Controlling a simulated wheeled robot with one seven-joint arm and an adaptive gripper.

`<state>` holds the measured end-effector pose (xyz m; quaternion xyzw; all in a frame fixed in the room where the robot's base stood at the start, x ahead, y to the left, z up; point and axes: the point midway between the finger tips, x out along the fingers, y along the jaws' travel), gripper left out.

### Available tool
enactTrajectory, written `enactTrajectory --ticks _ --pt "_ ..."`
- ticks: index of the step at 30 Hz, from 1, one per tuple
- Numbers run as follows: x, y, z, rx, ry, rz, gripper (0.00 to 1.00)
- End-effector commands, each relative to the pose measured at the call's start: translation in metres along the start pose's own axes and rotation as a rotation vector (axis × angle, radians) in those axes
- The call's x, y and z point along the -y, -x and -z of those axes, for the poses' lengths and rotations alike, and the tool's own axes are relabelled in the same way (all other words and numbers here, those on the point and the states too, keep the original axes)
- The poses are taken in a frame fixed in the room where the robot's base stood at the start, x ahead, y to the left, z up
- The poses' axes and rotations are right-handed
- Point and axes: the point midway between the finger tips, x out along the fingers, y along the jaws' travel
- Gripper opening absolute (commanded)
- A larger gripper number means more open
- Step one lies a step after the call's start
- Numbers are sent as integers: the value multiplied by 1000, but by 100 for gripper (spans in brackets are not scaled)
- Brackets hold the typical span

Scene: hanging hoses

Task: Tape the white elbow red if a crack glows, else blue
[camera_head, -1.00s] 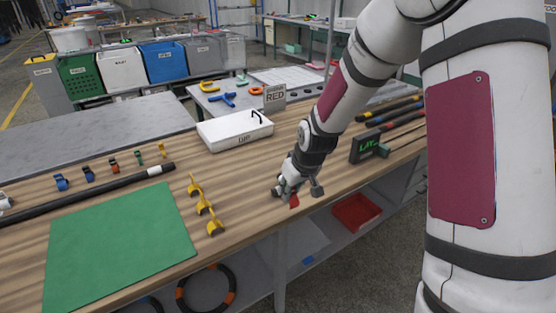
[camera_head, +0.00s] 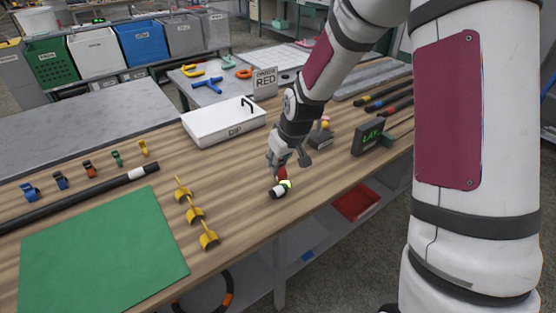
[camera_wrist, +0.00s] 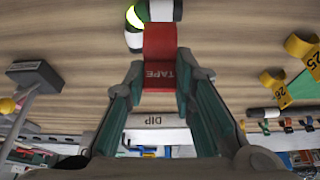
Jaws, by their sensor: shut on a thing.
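The white elbow (camera_head: 279,191) with black ends lies on the wooden table, below my gripper. A bright yellow-green glow (camera_head: 287,183) shows on it. In the wrist view, part of the elbow (camera_wrist: 160,11) shows at the top edge, with the glow (camera_wrist: 133,17) at its left. My gripper (camera_head: 282,170) points down and is shut on a red piece marked TAPE (camera_wrist: 160,72). The red tape lies close above or against the elbow; I cannot tell whether they touch.
A white DIP box (camera_head: 222,122) and a sign reading RED (camera_head: 265,82) stand behind. A LAY sign (camera_head: 368,138) and a small stand (camera_head: 321,136) are to the right. Yellow holders (camera_head: 195,214) and a green mat (camera_head: 100,250) lie left. The table's front edge is near.

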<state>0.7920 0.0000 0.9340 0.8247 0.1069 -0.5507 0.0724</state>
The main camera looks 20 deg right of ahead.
Motion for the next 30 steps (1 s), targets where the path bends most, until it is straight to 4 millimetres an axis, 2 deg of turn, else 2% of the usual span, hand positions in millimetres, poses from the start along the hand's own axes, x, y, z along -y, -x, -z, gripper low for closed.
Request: enactTrajectory --ticks 8,30 --pt "0 -4 -2 1 2 -2 0" --pt "0 -35 -15 1 2 -2 0"
